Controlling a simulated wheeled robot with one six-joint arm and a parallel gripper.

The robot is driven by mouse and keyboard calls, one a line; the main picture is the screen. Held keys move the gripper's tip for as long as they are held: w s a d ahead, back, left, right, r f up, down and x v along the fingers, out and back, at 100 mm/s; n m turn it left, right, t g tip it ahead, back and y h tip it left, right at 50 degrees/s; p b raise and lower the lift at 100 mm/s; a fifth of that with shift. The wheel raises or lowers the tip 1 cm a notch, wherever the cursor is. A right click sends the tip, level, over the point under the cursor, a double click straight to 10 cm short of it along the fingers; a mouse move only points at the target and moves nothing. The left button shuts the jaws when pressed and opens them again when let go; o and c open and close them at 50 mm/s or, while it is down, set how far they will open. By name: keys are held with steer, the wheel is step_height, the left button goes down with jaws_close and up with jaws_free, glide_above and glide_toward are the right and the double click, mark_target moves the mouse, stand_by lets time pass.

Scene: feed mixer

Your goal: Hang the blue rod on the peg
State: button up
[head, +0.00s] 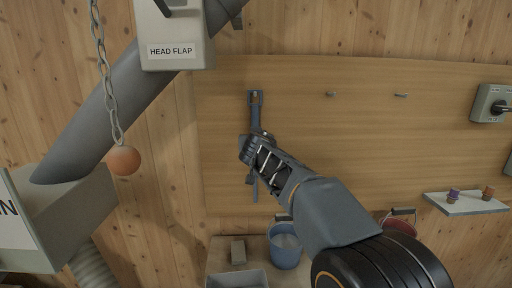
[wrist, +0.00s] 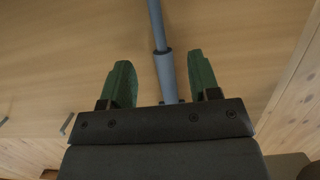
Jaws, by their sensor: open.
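The blue rod (head: 255,115) is upright against the wooden board in the head view. Its forked or looped top end is level with two bare grey pegs, one in the middle (head: 330,94) and one to the right (head: 401,95). It appears to be at a peg there, but the end hides how it sits. My gripper (head: 251,160) is at the rod's lower part, which it partly hides. In the wrist view the rod (wrist: 157,25) passes between the two green fingers of my gripper (wrist: 162,78), with gaps on both sides. The fingers are open.
A box labelled HEAD FLAP (head: 172,52), a grey pipe (head: 105,115) and a chain with an orange ball (head: 123,160) are at left. Below are a blue bucket (head: 286,250) and a red bucket (head: 400,226). A small shelf (head: 468,205) and switch box (head: 490,103) are at right.

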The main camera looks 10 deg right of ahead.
steer(key=b+v, duration=0.3)
steer(key=v, duration=0.9)
steer(key=s+d+f+g+y, duration=0.1)
steer(key=s+f+g, duration=0.2)
steer(key=s+f, duration=0.4)
steer(key=s+f+n+g+y, duration=0.1)
steer(key=s+f+g, duration=0.3)
steer(key=f, duration=0.9)
steer(key=s+d+f+n+g+y, duration=0.1)
steer(key=s+f+g, duration=0.2)
steer(key=s+f, duration=0.7)
steer(key=shift+s+d+g, duration=0.2)
steer(key=shift+d+g, duration=0.1)
steer(key=shift+g, duration=0.1)
